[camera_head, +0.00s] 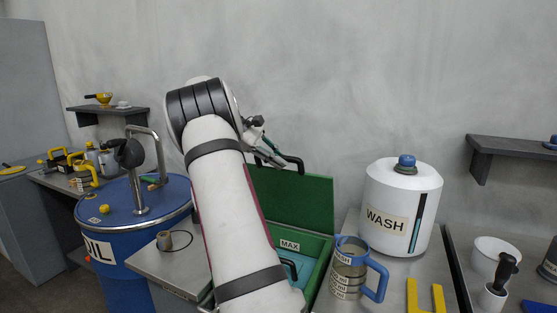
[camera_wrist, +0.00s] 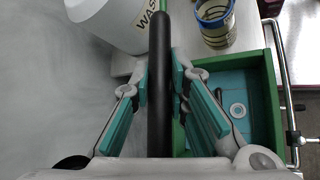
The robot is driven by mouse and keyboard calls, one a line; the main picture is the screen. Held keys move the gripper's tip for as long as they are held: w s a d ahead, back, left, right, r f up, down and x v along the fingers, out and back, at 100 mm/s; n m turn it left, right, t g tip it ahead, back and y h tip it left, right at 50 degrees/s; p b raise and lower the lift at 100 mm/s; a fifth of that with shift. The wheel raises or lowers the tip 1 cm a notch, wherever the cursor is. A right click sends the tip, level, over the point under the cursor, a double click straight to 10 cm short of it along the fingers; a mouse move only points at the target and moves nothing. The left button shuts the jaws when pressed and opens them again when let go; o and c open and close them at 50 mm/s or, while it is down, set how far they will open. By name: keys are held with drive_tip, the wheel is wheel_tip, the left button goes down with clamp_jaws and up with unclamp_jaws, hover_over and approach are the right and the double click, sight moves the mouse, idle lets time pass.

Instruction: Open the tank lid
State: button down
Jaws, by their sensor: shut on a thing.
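The green tank (camera_head: 318,246) stands open on the bench, with a MAX label (camera_head: 290,245) inside and teal at its bottom. Its green lid (camera_head: 308,206) stands raised, roughly upright, at the back of the tank. A black handle (camera_head: 292,161) is at the lid's top edge. My gripper (camera_head: 266,148) is at this handle, partly hidden by my arm. In the wrist view, my gripper (camera_wrist: 162,88) has its teal-padded fingers on both sides of the black handle (camera_wrist: 161,45). The open tank (camera_wrist: 265,105) shows there at the right, with a white ring (camera_wrist: 238,110) inside.
A blue-handled measuring jug (camera_head: 350,262) stands right of the tank, before the white WASH container (camera_head: 395,215). A blue barrel (camera_head: 110,240) with a tap stands at the left. Wall shelves hang left (camera_head: 110,112) and right (camera_head: 500,148).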

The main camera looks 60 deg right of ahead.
drive_tip(key=c, duration=1.5)
unclamp_jaws()
drive_tip(key=shift+c, duration=0.2)
drive_tip(key=v, duration=1.2)
drive_tip(key=shift+r, duration=0.1)
